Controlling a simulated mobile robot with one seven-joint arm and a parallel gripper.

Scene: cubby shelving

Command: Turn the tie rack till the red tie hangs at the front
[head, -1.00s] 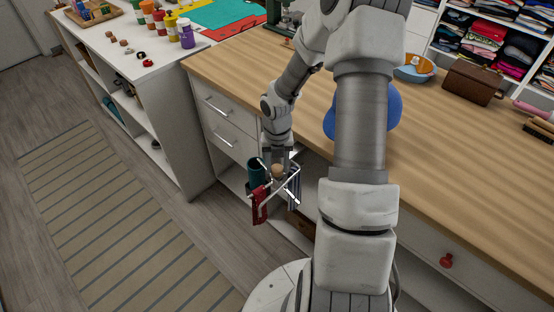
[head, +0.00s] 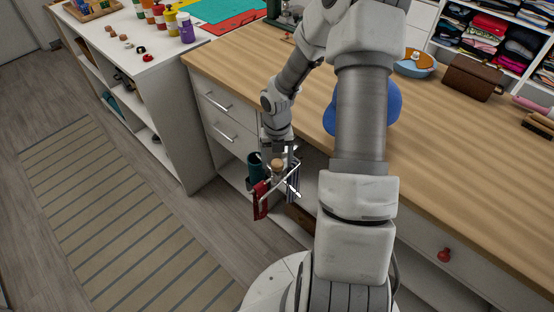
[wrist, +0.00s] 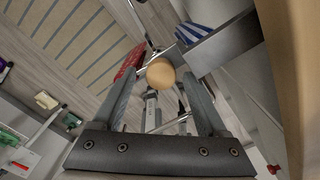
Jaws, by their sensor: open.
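The tie rack has a round wooden knob (head: 277,164) on top and thin metal arms. The red tie (head: 261,200) hangs from the arm at the lower left of the head view. A teal tie (head: 256,167) hangs behind it, and a blue-and-white striped tie (head: 293,182) hangs at the right. My gripper (head: 277,152) is open above the rack. In the wrist view the knob (wrist: 160,73) shows between the spread fingers (wrist: 162,66), with the red tie (wrist: 130,62) to the left and the striped tie (wrist: 192,33) at upper right. Contact with the knob cannot be told.
The wooden worktop (head: 240,62) and its drawers (head: 222,115) stand right behind the rack. A white shelf unit (head: 165,120) stands at the left. A blue ball-like thing (head: 393,105) sits on the worktop, partly behind my arm. The floor around the striped rug (head: 95,220) is clear.

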